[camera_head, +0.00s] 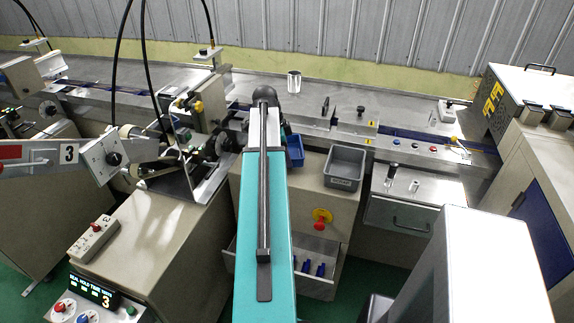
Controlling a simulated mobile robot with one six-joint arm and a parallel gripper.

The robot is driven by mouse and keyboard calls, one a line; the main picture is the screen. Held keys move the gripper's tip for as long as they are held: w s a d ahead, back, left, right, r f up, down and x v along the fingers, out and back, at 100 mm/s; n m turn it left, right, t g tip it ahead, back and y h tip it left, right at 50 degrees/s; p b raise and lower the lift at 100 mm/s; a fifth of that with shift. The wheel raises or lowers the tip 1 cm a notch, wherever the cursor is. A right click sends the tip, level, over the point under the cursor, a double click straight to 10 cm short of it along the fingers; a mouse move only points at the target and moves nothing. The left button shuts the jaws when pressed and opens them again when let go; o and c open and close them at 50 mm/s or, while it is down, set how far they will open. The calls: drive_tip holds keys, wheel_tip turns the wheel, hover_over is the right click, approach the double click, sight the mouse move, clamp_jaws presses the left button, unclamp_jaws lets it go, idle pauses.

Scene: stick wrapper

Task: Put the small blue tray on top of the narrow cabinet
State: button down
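The small blue tray (295,151) is just right of the far end of my teal arm, which hides part of it. It appears to rest on the top of a beige cabinet (332,208), beside a larger grey bin (345,167). This cabinet has an open lower drawer holding small blue items. I cannot tell whether it is the narrow cabinet; another beige cabinet (508,165) stands at the right. My gripper is not in view; my arm reaches forward and its far end hides what lies beyond.
A long metal conveyor bench (410,149) runs along the back. A metal cup (294,82) stands on it. Machines fill the left.

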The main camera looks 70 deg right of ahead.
drive_tip(key=shift+f, duration=0.15)
drive_tip(key=shift+f+p, duration=0.55)
drive_tip(key=shift+f, duration=1.25)
drive_tip(key=shift+f, duration=0.15)
drive_tip(key=c, duration=2)
unclamp_jaws()
drive_tip(key=shift+c, duration=0.2)
drive_tip(key=shift+b+v, duration=1.75)
drive_tip(key=shift+v, duration=4.4)
drive_tip(key=shift+s, duration=0.1)
